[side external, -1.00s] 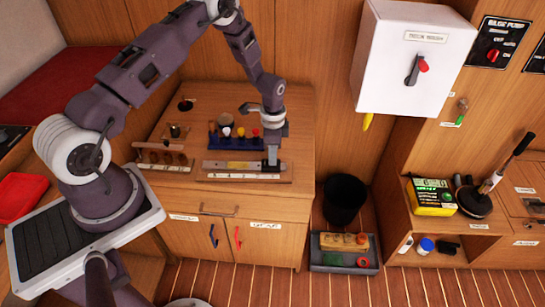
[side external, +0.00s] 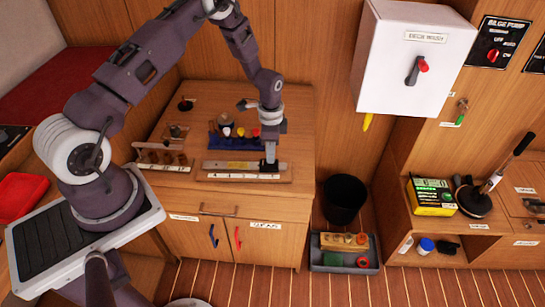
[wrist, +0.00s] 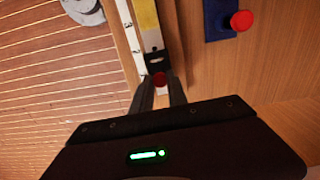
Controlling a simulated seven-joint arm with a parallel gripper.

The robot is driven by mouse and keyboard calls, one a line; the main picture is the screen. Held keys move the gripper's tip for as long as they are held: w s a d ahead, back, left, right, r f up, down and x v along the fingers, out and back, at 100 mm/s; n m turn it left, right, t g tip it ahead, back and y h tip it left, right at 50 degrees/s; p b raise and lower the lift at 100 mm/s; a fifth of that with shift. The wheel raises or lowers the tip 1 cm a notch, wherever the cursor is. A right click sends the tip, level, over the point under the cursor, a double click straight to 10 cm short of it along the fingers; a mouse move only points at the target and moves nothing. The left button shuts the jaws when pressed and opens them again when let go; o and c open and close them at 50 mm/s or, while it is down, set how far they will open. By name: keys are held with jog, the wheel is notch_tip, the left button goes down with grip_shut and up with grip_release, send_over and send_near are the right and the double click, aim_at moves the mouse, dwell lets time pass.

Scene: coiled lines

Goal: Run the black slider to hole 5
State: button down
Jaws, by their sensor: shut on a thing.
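The track (side external: 236,167) is a wooden-edged rail with a silver and yellow strip and a white labelled strip along its front, on the bench top. My gripper (side external: 269,167) is at the right end of the track, pointing down. The black slider (wrist: 154,59) shows in part just beyond the knob, on the metal strip.
A blue rack (side external: 236,142) with coloured knobs stands just behind the track. A wooden stand (side external: 162,155) with pegs is to the left. The bench's right edge is close to my gripper; a black bin (side external: 344,199) and grey tray (side external: 344,252) are on the floor beyond.

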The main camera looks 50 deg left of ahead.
jog(key=shift+s+a, duration=1.5)
jog(key=shift+s, duration=0.2)
jog(key=shift+s+a, duration=1.65)
jog(key=shift+s, duration=0.2)
jog(key=shift+s+a, duration=1.65)
jog(key=shift+s, duration=0.25)
